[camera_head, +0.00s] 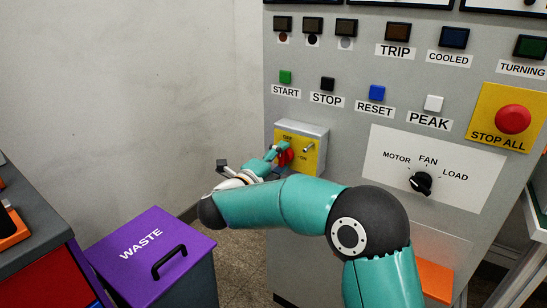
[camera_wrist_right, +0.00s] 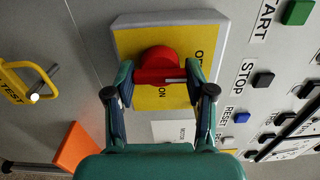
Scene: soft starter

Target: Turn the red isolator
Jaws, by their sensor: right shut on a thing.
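The red isolator (camera_head: 285,157) is a round red knob with a bar handle on a yellow plate (camera_head: 315,153), on a grey box on the panel. OFF is printed at the plate's top and ON at its right in the head view. In the right wrist view the red isolator (camera_wrist_right: 158,62) sits between the fingers, its bar lying across from finger to finger. A pale mark on the bar is at its right end. My right gripper (camera_wrist_right: 160,76) is shut on the bar; in the head view the right gripper (camera_head: 276,153) partly hides the knob. My left gripper is not in view.
The black selector (camera_head: 421,183) and red STOP ALL button (camera_head: 513,119) are further right, with START, STOP, RESET and PEAK buttons above. A purple WASTE bin (camera_head: 150,255) stands at lower left.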

